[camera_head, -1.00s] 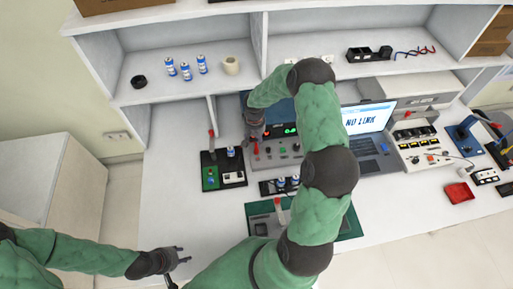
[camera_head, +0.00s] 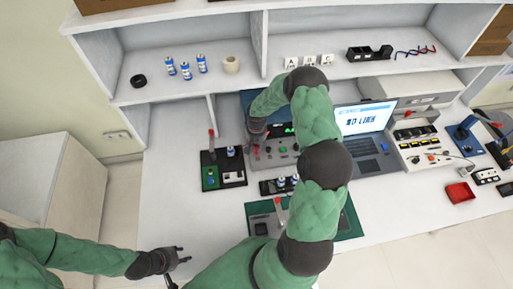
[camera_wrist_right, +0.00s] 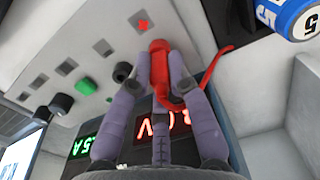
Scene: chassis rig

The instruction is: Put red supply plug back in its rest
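The red supply plug (camera_wrist_right: 160,60) is between the fingertips of my right gripper (camera_wrist_right: 160,75) in the wrist view, and the fingers are closed against it. A red lead curls from it to the right. The plug is close to the supply's front panel, near a small red-marked square (camera_wrist_right: 143,24); whether it touches the panel I cannot tell. In the head view my right gripper (camera_head: 256,139) is in front of the grey supply unit (camera_head: 285,160), largely hiding the plug. My left gripper (camera_head: 178,256) is open and empty at the table's front left. I cannot make out the plug's rest for certain.
A black board (camera_head: 222,181) with a red-topped post stands left of the supply. A green mat (camera_head: 340,233) lies in front, partly under my right arm. The table's left part is clear.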

